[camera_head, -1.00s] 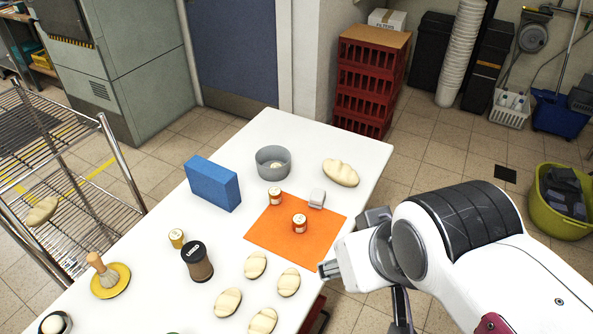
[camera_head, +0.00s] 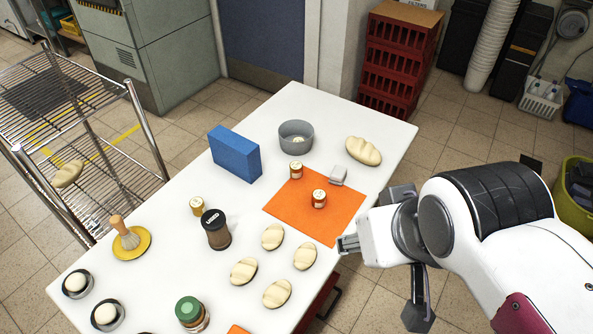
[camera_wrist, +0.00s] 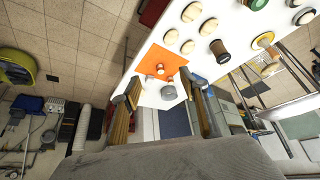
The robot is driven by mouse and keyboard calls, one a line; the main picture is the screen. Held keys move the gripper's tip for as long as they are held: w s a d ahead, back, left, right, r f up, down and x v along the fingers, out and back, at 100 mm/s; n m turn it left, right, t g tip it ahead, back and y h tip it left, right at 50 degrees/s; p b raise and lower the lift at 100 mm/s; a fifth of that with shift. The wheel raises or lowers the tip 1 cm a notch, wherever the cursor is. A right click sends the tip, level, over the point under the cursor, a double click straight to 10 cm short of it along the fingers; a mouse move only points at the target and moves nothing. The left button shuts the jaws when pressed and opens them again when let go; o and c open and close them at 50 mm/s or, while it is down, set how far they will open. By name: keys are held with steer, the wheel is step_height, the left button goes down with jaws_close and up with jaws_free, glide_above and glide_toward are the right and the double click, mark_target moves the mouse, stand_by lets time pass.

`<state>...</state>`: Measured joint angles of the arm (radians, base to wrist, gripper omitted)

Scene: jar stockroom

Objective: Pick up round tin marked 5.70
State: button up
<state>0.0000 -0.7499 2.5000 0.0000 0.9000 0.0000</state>
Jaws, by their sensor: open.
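Three small round containers with pale labels could be the tin. One (camera_head: 296,170) stands at the back edge of the orange mat, one (camera_head: 319,199) stands on the mat, and a yellowish one (camera_head: 197,206) stands left of it on the bare table. Their markings are too small to read, so I cannot tell which says 5.70. My gripper (camera_head: 348,244) is beside the table's right edge, near the mat's front corner, apart from everything. In the wrist view my gripper (camera_wrist: 163,84) has its fingers spread, with nothing held between them.
A grey bowl (camera_head: 296,134), blue box (camera_head: 235,154), loaf (camera_head: 363,151), dark-lidded jar (camera_head: 216,229), green-lidded jar (camera_head: 191,313) and several buns stand around on the white table (camera_head: 160,285).

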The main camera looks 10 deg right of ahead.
steer(key=shift+o, duration=0.6)
steer(key=shift+w, duration=0.15)
steer(key=t, duration=0.6)
glide_above(296, 170)
steer(key=s+d, duration=0.1)
steer(key=s, duration=0.7)
step_height(296, 170, down, 17)
steer(key=shift+t, duration=0.8)
steer(key=w+f, duration=0.1)
steer(key=f, duration=0.3)
steer(key=w+f, duration=0.1)
steer(key=f, duration=0.3)
steer(key=w+f, duration=0.1)
steer(key=f, duration=0.3)
steer(key=shift+f, duration=0.45)
